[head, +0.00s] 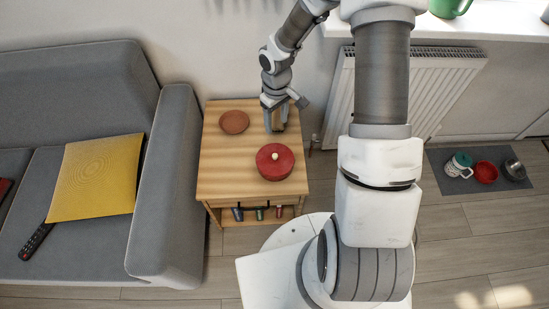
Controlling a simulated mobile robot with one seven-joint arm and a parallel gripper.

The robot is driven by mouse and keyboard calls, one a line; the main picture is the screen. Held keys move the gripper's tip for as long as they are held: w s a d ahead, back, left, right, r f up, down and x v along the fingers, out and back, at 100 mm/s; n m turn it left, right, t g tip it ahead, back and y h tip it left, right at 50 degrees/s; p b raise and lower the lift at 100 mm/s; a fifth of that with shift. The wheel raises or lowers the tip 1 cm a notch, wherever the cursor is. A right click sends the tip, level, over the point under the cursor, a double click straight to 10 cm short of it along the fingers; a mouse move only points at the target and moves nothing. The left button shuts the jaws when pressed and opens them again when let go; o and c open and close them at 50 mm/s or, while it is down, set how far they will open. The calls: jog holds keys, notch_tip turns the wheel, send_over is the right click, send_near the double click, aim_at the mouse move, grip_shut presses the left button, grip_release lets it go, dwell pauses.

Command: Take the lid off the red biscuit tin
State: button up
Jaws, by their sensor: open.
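The red biscuit tin (274,170) stands on the front right part of a small wooden side table (221,171). Its round red lid is on it, with a pale knob (275,156) in the middle of the top. My gripper (275,127) points down over the back right part of the table, behind the tin in the picture. It is open, with nothing seen between its fingers, and apart from the tin. The tin's lower side is mostly hidden from this high view.
A brown round plate (234,122) lies at the table's back left. Small items stand on the shelf below. A grey sofa (170,185) is close on the left, and a white radiator (440,90) is behind on the right. The table's front left is clear.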

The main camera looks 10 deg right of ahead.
jog(key=b, duration=0.4)
send_over(275, 155)
notch_tip(275, 155, down, 13)
jog(key=shift+s+d+r, duration=0.1)
jog(key=shift+s+r, duration=0.05)
jog(key=shift+f+b, duration=0.9)
jog(key=shift+f, duration=1.75)
grip_shut()
